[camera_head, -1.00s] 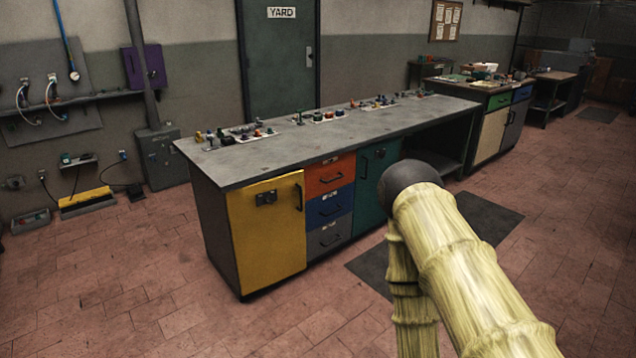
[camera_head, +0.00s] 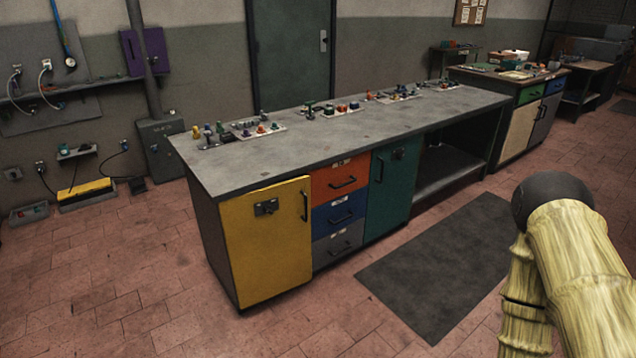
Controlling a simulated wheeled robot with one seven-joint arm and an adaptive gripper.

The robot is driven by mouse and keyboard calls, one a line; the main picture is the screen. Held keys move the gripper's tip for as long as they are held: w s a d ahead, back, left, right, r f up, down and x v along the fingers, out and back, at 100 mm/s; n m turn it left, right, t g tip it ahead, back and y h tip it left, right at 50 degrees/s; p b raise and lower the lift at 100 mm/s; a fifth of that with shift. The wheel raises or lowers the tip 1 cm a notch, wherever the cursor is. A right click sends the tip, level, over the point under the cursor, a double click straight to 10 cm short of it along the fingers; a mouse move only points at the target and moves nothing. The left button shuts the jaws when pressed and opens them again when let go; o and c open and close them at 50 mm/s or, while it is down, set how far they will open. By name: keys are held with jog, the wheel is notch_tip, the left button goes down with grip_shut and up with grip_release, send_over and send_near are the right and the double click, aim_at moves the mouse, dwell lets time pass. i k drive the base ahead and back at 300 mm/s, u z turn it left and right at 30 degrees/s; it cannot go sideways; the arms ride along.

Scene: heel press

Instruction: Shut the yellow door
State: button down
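The yellow door (camera_head: 265,245) is at the left end of the long grey-topped workbench. It has a dark latch plate near its top and a dark upright handle (camera_head: 305,206) at its right edge. It stands nearly in line with the bench front; I cannot tell whether a small gap remains at its handle edge. My arm, with pale bamboo-like links and a dark rounded joint, shows at the lower right, well apart from the door. My gripper is not in view.
Right of the door are orange (camera_head: 340,176), blue and grey drawers, then a teal door (camera_head: 389,186). Small parts lie on the benchtop (camera_head: 300,143). A dark mat (camera_head: 440,265) lies on the floor in front. The tiled floor before the yellow door is clear.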

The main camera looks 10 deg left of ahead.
aim_at(269, 256)
jog(key=u, duration=0.2)
jog(key=i, duration=0.7)
jog(key=u, duration=0.95)
jog(key=i, duration=0.45)
jog(key=u, duration=0.35)
